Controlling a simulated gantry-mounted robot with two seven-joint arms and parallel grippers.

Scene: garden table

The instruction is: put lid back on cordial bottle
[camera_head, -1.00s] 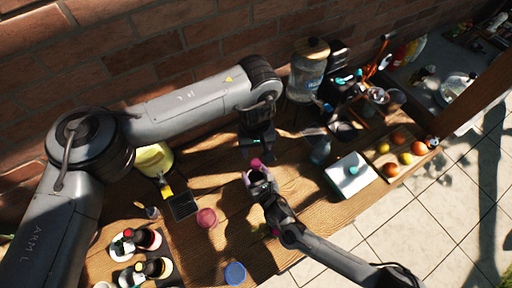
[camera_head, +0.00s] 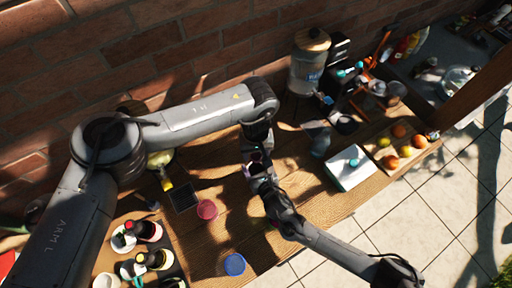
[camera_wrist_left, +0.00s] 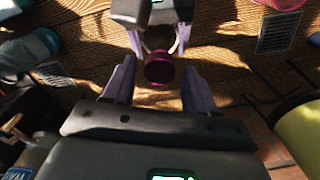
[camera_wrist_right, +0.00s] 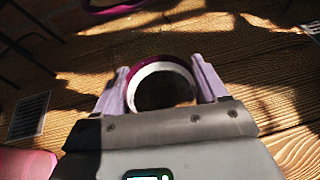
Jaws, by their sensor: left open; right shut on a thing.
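A magenta lid (camera_wrist_left: 159,69) is held between the fingers of my right gripper (camera_wrist_right: 163,82). In the right wrist view the lid (camera_wrist_right: 133,88) shows as a magenta rim with a white ring inside and a dark middle. My left gripper (camera_wrist_left: 159,82) is open, facing the right one, with its fingers on either side of the lid; a gap shows beside it. In the head view both grippers meet above the table (camera_head: 232,222), and the lid is mostly hidden. I cannot tell which vessel is the cordial bottle.
A pink round vessel (camera_head: 207,209) and a blue lid-like disc (camera_head: 234,264) are near the front. Several bottles stand at lower left. A bluish bottle (camera_head: 319,141), a white box (camera_head: 351,167), a drink dispenser (camera_head: 308,66) and a fruit tray (camera_head: 420,153) are to the right.

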